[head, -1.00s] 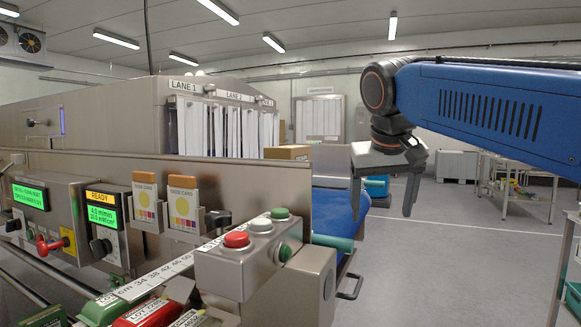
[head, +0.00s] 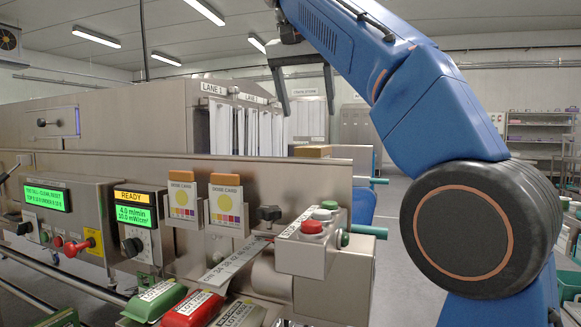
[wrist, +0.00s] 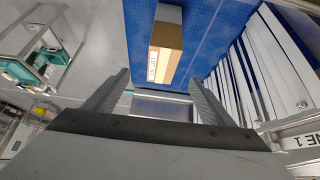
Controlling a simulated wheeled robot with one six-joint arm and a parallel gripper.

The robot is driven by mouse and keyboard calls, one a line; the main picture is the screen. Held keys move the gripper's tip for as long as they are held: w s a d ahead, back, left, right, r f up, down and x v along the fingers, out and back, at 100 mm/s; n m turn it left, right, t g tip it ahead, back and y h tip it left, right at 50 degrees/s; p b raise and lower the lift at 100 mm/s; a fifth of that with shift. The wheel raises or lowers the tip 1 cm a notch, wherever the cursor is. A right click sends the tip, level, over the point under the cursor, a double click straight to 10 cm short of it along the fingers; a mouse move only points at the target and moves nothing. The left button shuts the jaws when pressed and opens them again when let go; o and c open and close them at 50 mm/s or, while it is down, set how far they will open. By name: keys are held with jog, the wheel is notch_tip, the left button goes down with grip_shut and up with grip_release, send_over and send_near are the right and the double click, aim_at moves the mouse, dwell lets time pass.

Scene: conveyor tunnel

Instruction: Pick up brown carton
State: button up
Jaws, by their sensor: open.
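The brown carton (head: 312,151) sits beyond the steel panel in the head view; only its upper part shows above the edge. In the wrist view the carton (wrist: 169,33) lies on the blue conveyor belt (wrist: 207,25), with a white label on its side. My gripper (head: 307,112) is open and empty, raised above and in front of the carton in the head view. In the wrist view my gripper (wrist: 160,78) has its fingers spread, with the carton beyond the fingertips and apart from them.
Strip curtains (head: 252,135) hang at the tunnel mouth, close to the belt at right in the wrist view (wrist: 265,65). The steel panel (head: 335,185) and button box (head: 305,250) stand in front. Shelving (head: 540,140) stands far right.

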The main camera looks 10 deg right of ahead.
jog(key=x, duration=0.7)
jog(key=a+x, duration=0.1)
jog(key=x, duration=0.3)
jog(key=shift+w+f, duration=0.15)
jog(key=shift+f, duration=0.2)
jog(key=shift+x, duration=2.7)
jog(key=shift+d, duration=0.2)
jog(key=c, duration=1.5)
jog(key=shift+r, duration=0.15)
